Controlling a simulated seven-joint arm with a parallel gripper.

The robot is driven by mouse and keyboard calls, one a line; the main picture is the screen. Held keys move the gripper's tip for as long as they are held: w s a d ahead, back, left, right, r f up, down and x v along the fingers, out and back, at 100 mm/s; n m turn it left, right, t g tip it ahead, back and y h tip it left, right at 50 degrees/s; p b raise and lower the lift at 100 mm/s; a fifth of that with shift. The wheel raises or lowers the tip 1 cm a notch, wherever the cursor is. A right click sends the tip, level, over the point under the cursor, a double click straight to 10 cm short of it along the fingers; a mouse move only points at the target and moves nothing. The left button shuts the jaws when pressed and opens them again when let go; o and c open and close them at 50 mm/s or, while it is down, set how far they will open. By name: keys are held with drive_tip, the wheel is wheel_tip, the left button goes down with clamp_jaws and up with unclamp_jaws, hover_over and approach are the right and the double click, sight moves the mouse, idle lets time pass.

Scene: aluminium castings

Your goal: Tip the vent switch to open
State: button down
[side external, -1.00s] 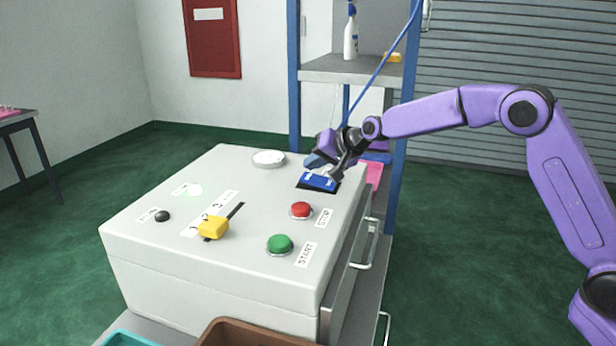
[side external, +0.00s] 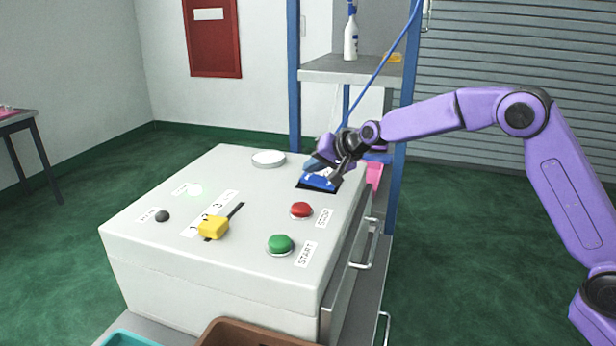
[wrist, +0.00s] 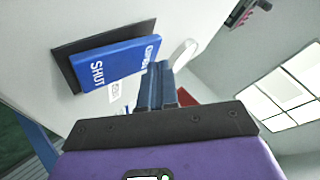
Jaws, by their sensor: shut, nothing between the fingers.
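The vent switch (side external: 319,184) is a blue rocker in a black frame at the far right of the grey console top. In the wrist view the rocker (wrist: 112,64) shows SHUT at its left end and OPEN at its right end. My gripper (side external: 314,164) is at the rocker's far end in the side view. In the wrist view its closed fingers (wrist: 156,72) are beside the OPEN end and cover part of that lettering. I cannot tell for certain whether the fingertips touch the rocker. The rocker looks tilted, with its SHUT end standing above the frame.
The console (side external: 180,262) also carries a red STOP button (side external: 301,209), a green START button (side external: 280,243), a yellow slider knob (side external: 213,227), a black knob (side external: 162,216) and a round white disc (side external: 268,158). A blue-posted shelf (side external: 345,70) stands close behind.

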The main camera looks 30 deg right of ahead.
sight(317, 179)
drive_tip(key=shift+f, duration=0.4)
idle(0.4)
drive_tip(key=shift+r, duration=0.1)
drive_tip(key=shift+r, duration=0.8)
drive_tip(key=shift+r, duration=0.1)
drive_tip(key=shift+s+d+r, duration=0.15)
drive_tip(key=shift+r, duration=1.05)
drive_tip(key=shift+s+d+r, duration=0.15)
drive_tip(key=shift+r, duration=1.05)
